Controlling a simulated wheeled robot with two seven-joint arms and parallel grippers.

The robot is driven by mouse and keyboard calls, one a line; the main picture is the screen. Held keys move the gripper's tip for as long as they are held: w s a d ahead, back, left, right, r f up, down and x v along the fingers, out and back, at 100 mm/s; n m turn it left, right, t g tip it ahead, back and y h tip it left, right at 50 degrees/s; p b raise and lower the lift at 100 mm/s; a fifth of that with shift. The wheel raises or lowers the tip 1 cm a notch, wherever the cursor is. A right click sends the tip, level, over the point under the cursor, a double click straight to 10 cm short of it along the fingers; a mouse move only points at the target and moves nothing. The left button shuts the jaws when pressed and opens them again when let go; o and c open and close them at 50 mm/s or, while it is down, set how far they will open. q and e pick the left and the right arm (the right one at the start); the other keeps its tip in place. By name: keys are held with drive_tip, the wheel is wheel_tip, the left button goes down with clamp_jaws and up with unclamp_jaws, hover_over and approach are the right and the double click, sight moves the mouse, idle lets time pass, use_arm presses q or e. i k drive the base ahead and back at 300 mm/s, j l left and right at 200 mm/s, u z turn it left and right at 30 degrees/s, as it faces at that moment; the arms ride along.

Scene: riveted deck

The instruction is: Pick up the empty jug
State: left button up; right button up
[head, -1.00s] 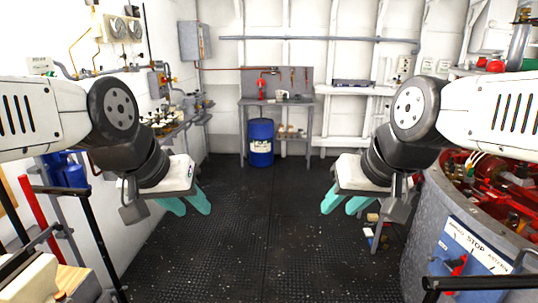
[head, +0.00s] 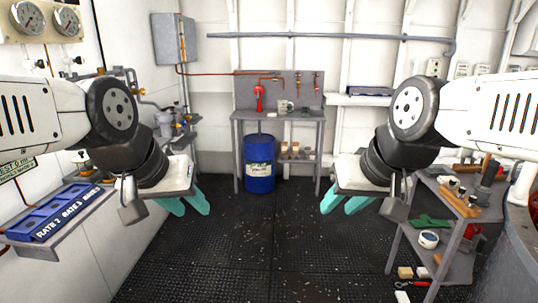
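A small pale jug-like vessel (head: 286,106) stands on the grey workbench (head: 243,114) at the far wall. It is too small to tell whether it is the jug or is empty. A grey vessel (head: 165,122) is on the left wall shelf, and its kind is unclear. My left gripper (head: 186,209) and my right gripper (head: 342,208) have teal fingers spread apart with nothing between them. Both hang in the air above the floor, well short of the workbench.
A blue drum (head: 259,160) stands under the workbench. A grey shelf unit (head: 462,262) at right holds a white cup (head: 428,239) and tools.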

sight(281, 104)
drive_tip(key=i, duration=4.2)
drive_tip(key=i+z, duration=0.1)
drive_tip(key=i, duration=0.55)
drive_tip(key=i+j+z, duration=0.1)
drive_tip(key=i, duration=0.55)
